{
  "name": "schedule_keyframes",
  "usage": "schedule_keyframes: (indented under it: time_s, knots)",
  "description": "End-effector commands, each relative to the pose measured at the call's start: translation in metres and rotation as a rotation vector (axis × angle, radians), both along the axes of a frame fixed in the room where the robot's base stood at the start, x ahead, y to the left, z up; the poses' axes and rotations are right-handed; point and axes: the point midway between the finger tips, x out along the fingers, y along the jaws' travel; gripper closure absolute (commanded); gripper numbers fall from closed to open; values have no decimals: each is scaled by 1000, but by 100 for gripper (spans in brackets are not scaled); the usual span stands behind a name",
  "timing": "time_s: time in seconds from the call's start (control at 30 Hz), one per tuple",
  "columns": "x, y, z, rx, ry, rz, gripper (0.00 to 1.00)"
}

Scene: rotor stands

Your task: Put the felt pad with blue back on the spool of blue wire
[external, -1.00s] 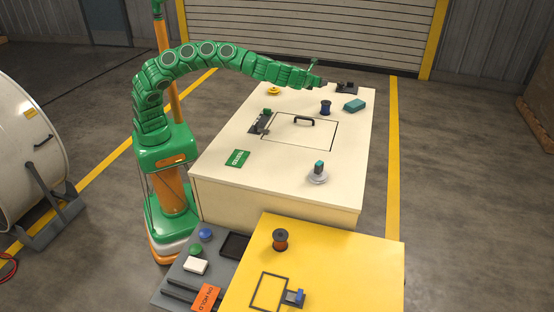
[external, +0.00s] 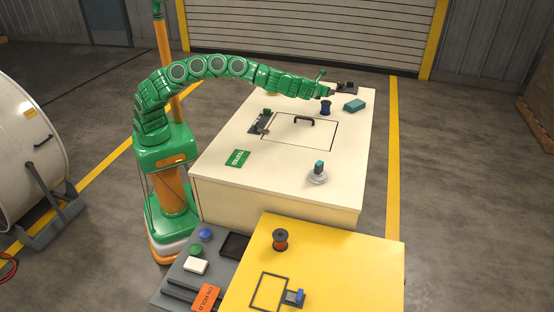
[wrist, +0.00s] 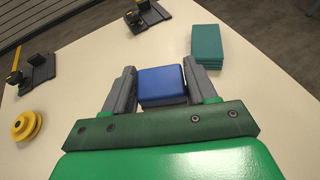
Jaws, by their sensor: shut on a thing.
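The felt pad with a blue back (wrist: 162,82) is between the two fingers of my gripper (wrist: 164,88) in the wrist view, blue face up. My gripper is shut on it. The spool is not visible in the wrist view, and the pad is too small to make out in the external view.
A black stand (external: 347,88) is behind. A yellow pulley (wrist: 28,126) and another black stand (wrist: 36,73) are at the left in the wrist view.

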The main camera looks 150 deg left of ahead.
Motion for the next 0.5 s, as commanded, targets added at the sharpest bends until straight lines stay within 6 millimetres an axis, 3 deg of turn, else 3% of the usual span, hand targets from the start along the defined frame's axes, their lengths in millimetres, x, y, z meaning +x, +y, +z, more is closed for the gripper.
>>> schedule_keyframes:
  time_s: [0.3, 0.5]
  knots:
    - [2, 6, -7, 1, 0, 1, 73]
    - [2, 6, -30, 1, 1, 0, 73]
